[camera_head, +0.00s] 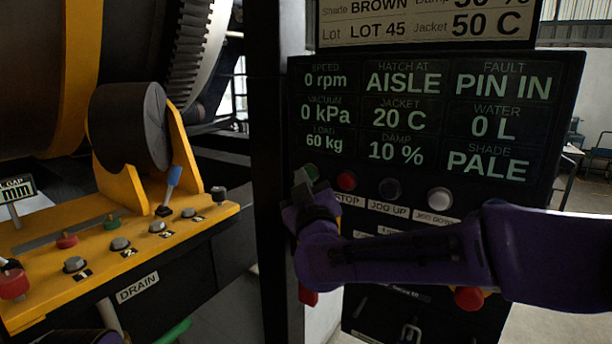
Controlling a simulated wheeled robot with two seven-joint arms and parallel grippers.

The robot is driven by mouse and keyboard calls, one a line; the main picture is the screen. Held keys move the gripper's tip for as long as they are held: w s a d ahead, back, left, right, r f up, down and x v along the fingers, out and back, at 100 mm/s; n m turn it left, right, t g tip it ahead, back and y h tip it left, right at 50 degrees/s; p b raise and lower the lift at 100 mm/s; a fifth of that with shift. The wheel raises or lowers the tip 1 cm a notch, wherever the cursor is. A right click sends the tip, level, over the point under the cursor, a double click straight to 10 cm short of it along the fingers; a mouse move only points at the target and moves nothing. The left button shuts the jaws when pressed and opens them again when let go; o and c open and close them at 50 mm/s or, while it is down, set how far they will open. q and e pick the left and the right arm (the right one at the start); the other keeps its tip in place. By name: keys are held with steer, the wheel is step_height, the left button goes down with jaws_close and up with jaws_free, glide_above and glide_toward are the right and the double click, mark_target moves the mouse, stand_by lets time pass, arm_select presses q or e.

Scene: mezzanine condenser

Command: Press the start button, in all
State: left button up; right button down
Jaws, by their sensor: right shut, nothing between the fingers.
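The control panel (570,85) stands ahead, with a row of buttons under its display. A green button (312,171) at the left end of the row is partly hidden by my right gripper, and its label is covered. My right gripper (302,181) is shut and empty, its tips at or just in front of the green button; I cannot tell whether they touch. The display (405,110) reads speed 0 rpm, hatch at AISLE, fault PIN IN, vacuum 0 kPa, jacket 20 C, water 0 L, load 60 kg, damp 10 %, shade PALE. My left gripper does not show.
Right of the green button are red STOP (347,181), black JOG UP (390,188) and white JOG DOWN (439,198) buttons. A red knob (468,298) sits lower. A yellow console (210,221) with buttons and a blue-handled lever (173,177) stands left. A card (425,32) reads BROWN, LOT 45, jacket 50 C.

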steer(key=shift+s+a, duration=0.5)
steer(key=shift+s, duration=0.2)
steer(key=s+a, duration=0.1)
steer(key=s, duration=0.1)
steer(key=s+a, duration=0.2)
steer(key=shift+p, duration=0.3)
steer(key=shift+f, duration=0.1)
stand_by(0.3)
